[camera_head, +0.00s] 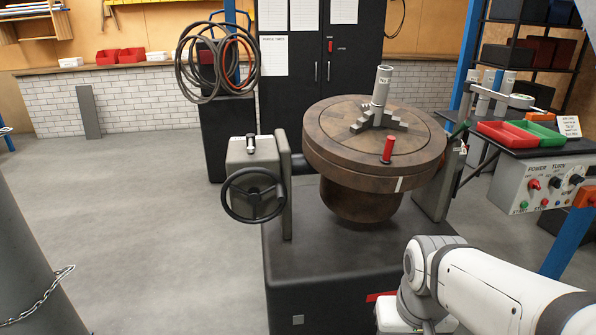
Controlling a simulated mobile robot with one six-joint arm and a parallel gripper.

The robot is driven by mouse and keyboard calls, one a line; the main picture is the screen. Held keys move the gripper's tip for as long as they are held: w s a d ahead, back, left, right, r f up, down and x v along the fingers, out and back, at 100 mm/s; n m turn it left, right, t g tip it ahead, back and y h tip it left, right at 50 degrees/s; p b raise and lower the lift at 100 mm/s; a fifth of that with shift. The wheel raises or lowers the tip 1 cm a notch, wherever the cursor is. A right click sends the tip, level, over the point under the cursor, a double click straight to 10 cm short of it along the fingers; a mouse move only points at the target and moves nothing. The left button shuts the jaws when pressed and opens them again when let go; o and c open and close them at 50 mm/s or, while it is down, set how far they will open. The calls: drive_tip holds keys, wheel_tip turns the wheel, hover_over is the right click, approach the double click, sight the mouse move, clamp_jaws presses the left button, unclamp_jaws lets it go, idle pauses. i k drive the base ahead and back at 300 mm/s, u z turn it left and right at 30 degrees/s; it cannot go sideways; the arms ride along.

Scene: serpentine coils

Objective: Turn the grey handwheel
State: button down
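A dark grey, spoked handwheel (254,196) faces me on the left side of the machine. It is mounted on the front of a light grey gearbox (252,154), which joins an upright grey plate. My white arm reaches in from the lower right and is well apart from the handwheel. My gripper does not show in this view. Nothing is seen touching the handwheel.
Right of the handwheel is a round brown turntable (375,140) with a grey post (381,92) and a red peg (388,150). A black base (340,255) stands below. A control box (545,188) is at right. The floor (150,230) at left is clear.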

sight(255, 195)
drive_tip(key=i, duration=0.95)
